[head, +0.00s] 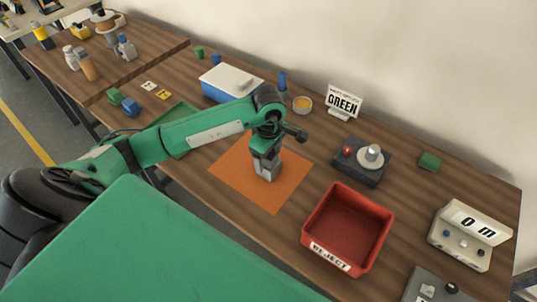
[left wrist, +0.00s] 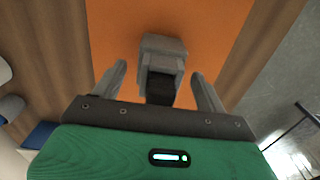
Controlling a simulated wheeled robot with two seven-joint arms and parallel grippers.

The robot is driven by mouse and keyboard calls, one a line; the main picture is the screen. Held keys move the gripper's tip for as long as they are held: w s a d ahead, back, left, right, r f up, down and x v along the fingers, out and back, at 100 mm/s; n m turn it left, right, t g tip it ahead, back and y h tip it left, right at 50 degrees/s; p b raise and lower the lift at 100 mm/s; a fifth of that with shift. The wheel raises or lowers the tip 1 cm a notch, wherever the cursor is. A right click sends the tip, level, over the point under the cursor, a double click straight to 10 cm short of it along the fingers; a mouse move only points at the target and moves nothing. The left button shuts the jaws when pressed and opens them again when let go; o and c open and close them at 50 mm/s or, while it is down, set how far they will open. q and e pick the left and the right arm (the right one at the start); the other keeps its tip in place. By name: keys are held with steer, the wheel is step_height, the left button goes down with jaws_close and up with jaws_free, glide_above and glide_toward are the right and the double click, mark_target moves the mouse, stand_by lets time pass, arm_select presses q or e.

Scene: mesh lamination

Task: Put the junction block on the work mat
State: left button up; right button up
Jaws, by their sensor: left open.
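The orange work mat (head: 237,179) lies flat near the middle of the wooden table. A grey block with a dark part, which looks like the junction block (head: 267,173), is on the mat under my left gripper (head: 265,155). In the left wrist view the block (left wrist: 163,50) sits between the two spread fingers of the left gripper (left wrist: 162,85), with a gap on each side. The orange mat (left wrist: 215,30) shows behind it. The gripper hides part of the block in the head view. My right gripper is not in view.
A red REJECT bin (head: 325,222) stands right of the mat. A dark device with a round plate (head: 362,160), a GREEN sign (head: 343,101) and a blue-and-white box (head: 230,82) stand behind. A green tray (head: 180,143) is partly behind my arm.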

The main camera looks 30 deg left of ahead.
arm_select(q)
step_height(320, 180, up, 12)
steer(key=b, duration=0.3)
steer(key=shift+r, duration=0.15)
stand_by(0.5)
